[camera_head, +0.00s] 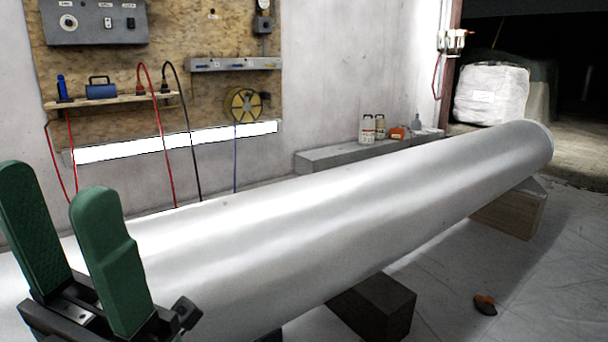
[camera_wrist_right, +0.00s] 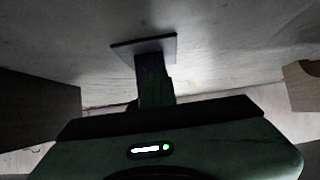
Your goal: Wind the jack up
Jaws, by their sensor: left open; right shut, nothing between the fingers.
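A flat dark plate, which looks like the head of the jack (camera_wrist_right: 143,45), shows in the right wrist view just under a pale overhead surface. I cannot tell whether it touches that surface. The jack's lower part and crank are hidden or too dark to make out. My right gripper (camera_wrist_right: 156,92) is shut and empty, its dark green fingers in front of the jack below the plate. A long silver pipe (camera_head: 330,215) crosses the head view, resting on blocks. My left gripper (camera_head: 68,225) is open and empty, its green fingers upright at the lower left before the pipe.
A dark block (camera_head: 375,305) and a wooden block (camera_head: 510,210) stand under the pipe. Bottles (camera_head: 367,128) stand on a grey ledge behind. The floor at right is mostly clear.

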